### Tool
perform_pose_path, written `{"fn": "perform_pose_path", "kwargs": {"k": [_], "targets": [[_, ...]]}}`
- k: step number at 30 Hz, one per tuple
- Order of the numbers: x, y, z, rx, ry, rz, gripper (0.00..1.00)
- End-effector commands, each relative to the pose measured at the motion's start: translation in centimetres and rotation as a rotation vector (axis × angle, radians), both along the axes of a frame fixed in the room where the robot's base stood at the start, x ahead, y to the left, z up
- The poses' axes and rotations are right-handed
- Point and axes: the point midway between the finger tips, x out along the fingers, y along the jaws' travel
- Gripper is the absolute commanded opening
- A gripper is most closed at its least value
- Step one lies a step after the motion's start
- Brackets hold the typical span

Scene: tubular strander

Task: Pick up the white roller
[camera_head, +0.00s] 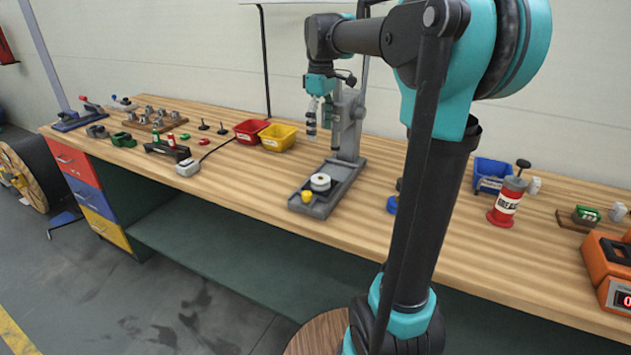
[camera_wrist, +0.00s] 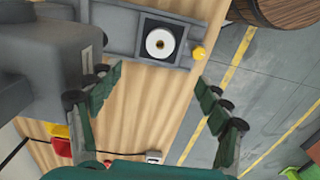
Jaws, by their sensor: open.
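The white roller (camera_head: 320,181) lies flat on the grey base (camera_head: 327,204) of a press-like stand on the workbench. In the wrist view the roller (camera_wrist: 160,43) is a white ring with a dark centre hole, on a dark square plate. My gripper (camera_head: 318,122) is above the bench, a little above and behind the roller, beside the stand's upright column. In the wrist view my gripper (camera_wrist: 160,82) has its green fingers spread wide and empty, with the roller beyond the fingertips.
A yellow knob (camera_head: 307,197) sits at the base's front end, near the roller. The stand's column (camera_head: 347,125) rises close beside my gripper. Red (camera_head: 251,130) and yellow bins (camera_head: 278,137) stand to the left. A red grease can (camera_head: 507,203) stands right.

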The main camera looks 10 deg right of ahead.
Motion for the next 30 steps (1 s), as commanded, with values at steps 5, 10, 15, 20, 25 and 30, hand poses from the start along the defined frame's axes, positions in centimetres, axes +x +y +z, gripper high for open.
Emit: {"fn": "perform_pose_path", "kwargs": {"k": [5,10,15,20,25,30], "targets": [[0.0,0.0,-3.6,0.0,-0.001,-0.001,0.78],[0.0,0.0,-6.9,0.0,-0.001,-0.002,0.78],[0.0,0.0,-9.4,0.0,-0.001,-0.002,0.78],[0.0,0.0,-10.2,0.0,-0.001,-0.003,0.78],[0.0,0.0,-12.0,0.0,-0.001,-0.003,0.78],[0.0,0.0,-14.6,0.0,-0.001,-0.003,0.78]]}}
